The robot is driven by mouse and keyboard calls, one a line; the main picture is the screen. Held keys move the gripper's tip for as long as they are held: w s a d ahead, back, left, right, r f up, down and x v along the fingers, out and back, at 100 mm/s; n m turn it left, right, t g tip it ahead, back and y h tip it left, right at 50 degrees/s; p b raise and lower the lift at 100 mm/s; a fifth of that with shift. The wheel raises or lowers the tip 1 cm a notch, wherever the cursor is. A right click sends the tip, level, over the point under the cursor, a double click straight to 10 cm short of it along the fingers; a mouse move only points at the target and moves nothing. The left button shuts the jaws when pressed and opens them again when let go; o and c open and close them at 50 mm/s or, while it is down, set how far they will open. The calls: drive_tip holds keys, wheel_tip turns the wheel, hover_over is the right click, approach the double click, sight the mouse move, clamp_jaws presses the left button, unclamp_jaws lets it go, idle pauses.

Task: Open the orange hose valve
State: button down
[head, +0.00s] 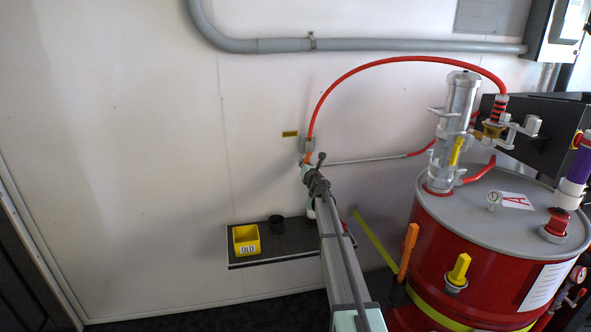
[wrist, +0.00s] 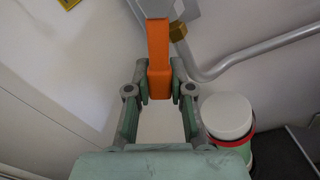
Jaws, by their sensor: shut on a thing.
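The orange valve handle (wrist: 158,50) hangs down from a grey fitting at the top of the wrist view. My gripper (wrist: 160,84) is shut on the handle's lower part, with one finger on each side of it. In the head view my gripper (head: 306,166) is at the wall, at the lower end of the red hose (head: 357,72), just below a grey wall fitting (head: 307,144). There the gripper and arm mostly hide the orange handle.
A white-topped container (wrist: 227,117) stands right of my gripper. A red drum (head: 470,285) with another orange lever (head: 406,252) stands right. The left wall is clear.

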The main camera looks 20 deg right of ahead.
drive_tip(key=shift+d+f+n+b, duration=0.15)
drive_tip(key=shift+d+n+b, duration=0.6)
drive_tip(key=shift+n, duration=0.35)
drive_tip(key=shift+d+f+n+b, duration=0.15)
drive_tip(key=shift+d+n+b, duration=0.55)
drive_tip(key=shift+n, duration=0.4)
drive_tip(key=c, duration=1)
unclamp_jaws()
drive_tip(key=shift+a, duration=0.1)
drive_tip(key=shift+s, duration=0.1)
drive_tip(key=s, duration=1.2)
drive_tip(key=shift+a, duration=0.35)
